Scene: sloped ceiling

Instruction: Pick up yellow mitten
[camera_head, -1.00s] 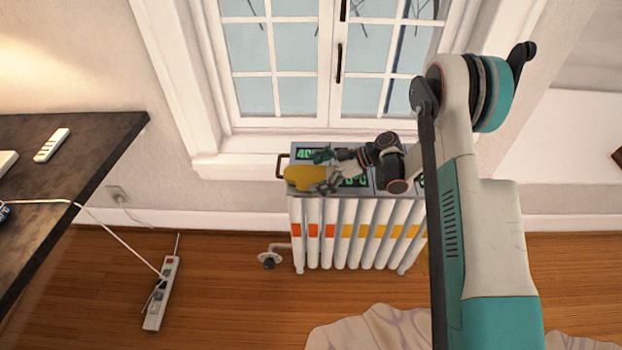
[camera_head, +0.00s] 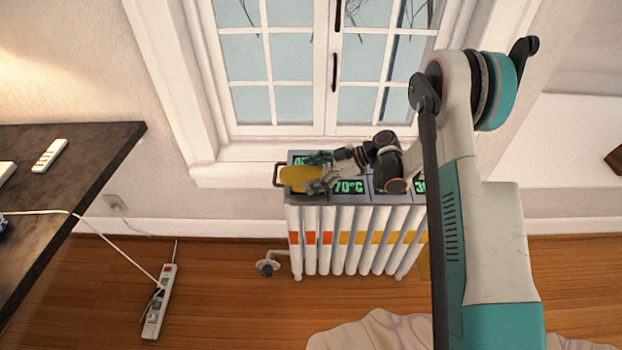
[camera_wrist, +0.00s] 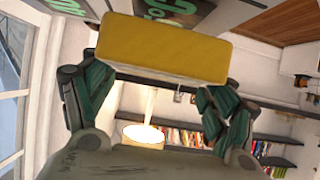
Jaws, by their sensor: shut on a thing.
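The yellow mitten (camera_head: 302,178) is at the left end of the radiator top in the head view. In the wrist view the yellow mitten (camera_wrist: 160,48) shows as a blocky yellow shape across the fingertips. My gripper (camera_head: 318,172) reaches in from the right and is shut on the mitten. In the wrist view my gripper (camera_wrist: 155,95) has a dark green finger at each side of it. The mitten's underside and its exact gap to the radiator top cannot be told.
The white radiator (camera_head: 350,225) stands under the window (camera_head: 300,90), with number displays on top. A dark table (camera_head: 60,185) is at the left, and a power strip (camera_head: 160,302) lies on the wooden floor. A pale crumpled cloth (camera_head: 375,335) lies in front.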

